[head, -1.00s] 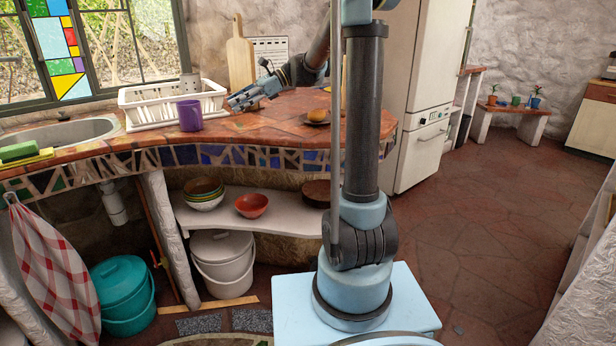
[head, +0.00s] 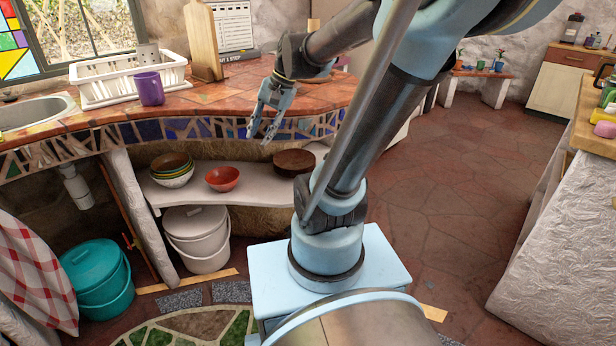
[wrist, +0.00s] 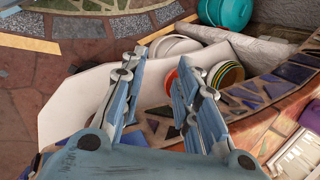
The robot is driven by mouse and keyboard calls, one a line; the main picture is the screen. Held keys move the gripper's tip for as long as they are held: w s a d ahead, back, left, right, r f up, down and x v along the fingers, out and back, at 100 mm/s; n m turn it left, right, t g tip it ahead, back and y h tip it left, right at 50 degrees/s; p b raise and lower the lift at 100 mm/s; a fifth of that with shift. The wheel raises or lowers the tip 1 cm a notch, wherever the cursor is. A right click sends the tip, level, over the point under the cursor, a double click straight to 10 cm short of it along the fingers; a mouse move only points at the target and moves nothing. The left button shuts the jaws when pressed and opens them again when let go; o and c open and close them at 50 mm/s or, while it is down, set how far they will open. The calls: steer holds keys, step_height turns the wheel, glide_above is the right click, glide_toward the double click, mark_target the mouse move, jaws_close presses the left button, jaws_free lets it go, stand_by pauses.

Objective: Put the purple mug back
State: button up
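The purple mug (head: 150,88) stands upright on the tiled counter (head: 215,97), in front of the white dish rack (head: 95,92). My gripper (head: 259,138) hangs fingers-down in front of the counter's mosaic edge, to the right of the mug and well apart from it. In the wrist view my gripper (wrist: 158,68) has its two fingers spread, with nothing between them.
Below the counter a white shelf (head: 250,190) holds stacked bowls (head: 172,170), a red bowl (head: 222,179) and a brown round container (head: 295,162). Open floor lies right. Another counter (head: 560,150) stands far right.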

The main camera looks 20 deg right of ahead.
steer(key=s+d+f+n+t+h, duration=0.1)
steer(key=s+d+f+n+h, duration=0.4)
steer(key=s+d+f, duration=0.5)
steer(key=shift+d+f+n, duration=0.35)
steer(key=shift+d+n, duration=0.25)
steer(key=shift+d, duration=0.05)
steer(key=shift+s, duration=0.1)
steer(key=shift+w+f, duration=0.2)
steer(key=shift+w, duration=0.2)
